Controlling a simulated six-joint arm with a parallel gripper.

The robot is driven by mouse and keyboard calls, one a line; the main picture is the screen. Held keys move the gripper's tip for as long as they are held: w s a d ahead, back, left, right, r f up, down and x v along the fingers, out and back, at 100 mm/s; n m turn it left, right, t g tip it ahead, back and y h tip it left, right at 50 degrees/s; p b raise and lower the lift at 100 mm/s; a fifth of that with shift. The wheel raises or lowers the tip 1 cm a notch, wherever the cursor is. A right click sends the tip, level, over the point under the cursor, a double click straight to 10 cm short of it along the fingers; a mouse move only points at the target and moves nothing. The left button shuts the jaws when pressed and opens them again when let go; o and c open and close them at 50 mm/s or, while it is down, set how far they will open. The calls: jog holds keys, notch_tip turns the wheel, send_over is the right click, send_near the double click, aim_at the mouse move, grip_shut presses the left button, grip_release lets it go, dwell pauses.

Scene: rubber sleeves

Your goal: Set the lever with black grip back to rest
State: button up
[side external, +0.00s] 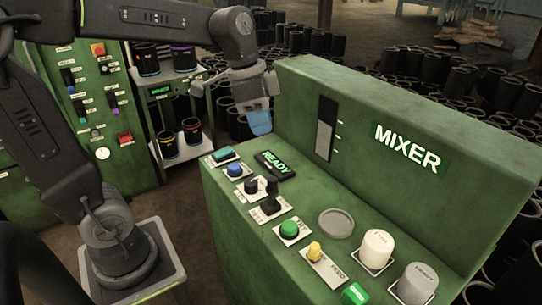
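The lever with the black grip (271,194) stands on a pale plate on the green mixer console, in the row of controls below the READY display. Its grip stands up from the dark base; its exact tilt is hard to judge. My gripper (258,122) is above the far left end of the console, pointing down, with bluish fingertips. It is apart from the lever, higher and farther back. I see no object held in it, but the fingers overlap from this side and their gap does not show.
Close to the lever are a black knob (251,185), a blue button (235,170) and a green button (290,229). A yellow-tipped lever (314,251), white knob (377,247) and grey knob (417,283) stand nearer. The MIXER panel (450,195) rises behind.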

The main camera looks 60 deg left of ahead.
aim_at(271, 190)
jog(key=w+m+g, duration=0.1)
jog(key=w, duration=0.2)
jog(key=w+m+g, duration=0.1)
jog(key=w, duration=0.1)
jog(key=shift+w+a+f+m+g, duration=0.1)
jog(key=shift+a+f+m+g, duration=0.15)
jog(key=shift+a+m+g, duration=0.1)
grip_shut()
jog(key=w+f+m+g, duration=0.3)
jog(key=w+m+g, duration=0.1)
jog(key=w, duration=0.2)
jog(key=shift+t, duration=0.25)
jog(key=x, duration=0.6)
jog(key=a+x, duration=0.1)
jog(key=x, duration=0.3)
jog(key=shift+s, duration=0.15)
jog(key=shift+s+d+r, duration=0.1)
jog(key=shift+s+d, duration=0.25)
jog(key=shift+s, duration=0.5)
jog(key=shift+s+d+r, duration=0.1)
jog(key=shift+s+d, duration=0.2)
jog(key=shift+s, duration=0.5)
